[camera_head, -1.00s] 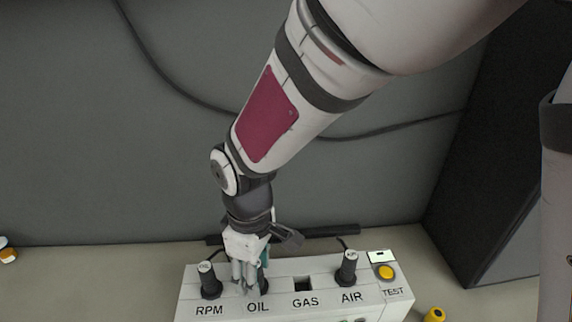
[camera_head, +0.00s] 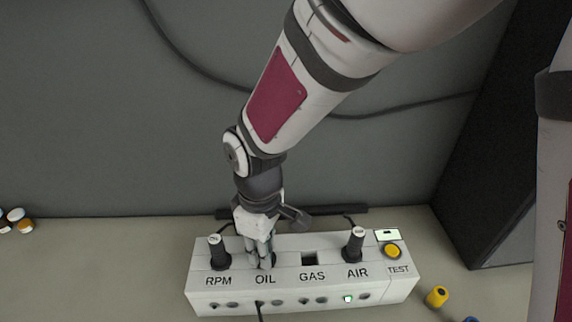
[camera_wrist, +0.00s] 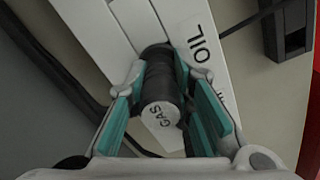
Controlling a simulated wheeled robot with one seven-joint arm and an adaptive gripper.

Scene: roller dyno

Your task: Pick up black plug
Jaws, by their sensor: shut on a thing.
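A black plug with a white cap reading GAS (camera_wrist: 160,113) sits between the teal finger pads of my gripper (camera_wrist: 163,100) in the wrist view. My gripper is shut on it. In the head view my gripper (camera_head: 262,252) points down at the OIL position of the white box (camera_head: 205,289), and its fingers mostly hide the plug. I cannot tell whether the plug is seated in the socket. The GAS socket (camera_head: 310,258) is an empty dark square. Other black plugs stand upright at RPM (camera_head: 219,254) and AIR (camera_head: 354,246).
A yellow TEST button (camera_head: 392,251) is at the box's right end. One green light (camera_head: 347,299) shows on the front below AIR. A yellow cylinder (camera_head: 437,296) lies to the right, and small jars (camera_head: 16,221) stand far left. A black cable runs down the box's front.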

